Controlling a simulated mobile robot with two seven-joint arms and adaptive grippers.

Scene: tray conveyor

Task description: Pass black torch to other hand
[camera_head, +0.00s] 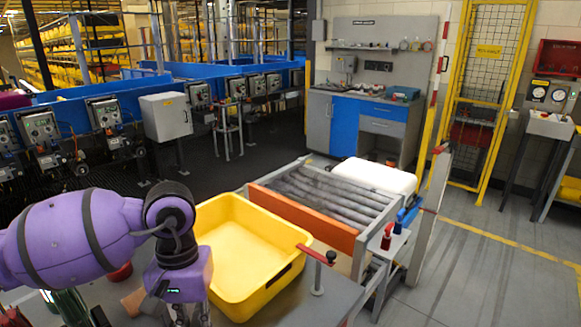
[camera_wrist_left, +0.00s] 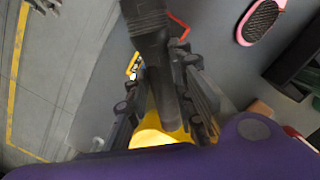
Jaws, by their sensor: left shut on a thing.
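The black torch (camera_wrist_left: 148,30) shows in the left wrist view as a dark ribbed cylinder with a wider head at the top of the picture. Its narrower body runs down between the fingers of my left gripper (camera_wrist_left: 160,78), which is shut on it. In the head view my left gripper (camera_head: 186,316) points down at the bottom edge, left of the yellow tray, and is mostly cut off. The torch cannot be made out there. My right gripper is in neither view.
The yellow tray (camera_head: 238,210) stands at the front of the roller conveyor (camera_head: 330,190). A red-topped lever post (camera_head: 318,270) stands at its right. In the wrist view, a pink-rimmed oval item (camera_wrist_left: 243,30) and a tan block (camera_wrist_left: 260,108) lie on the grey table.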

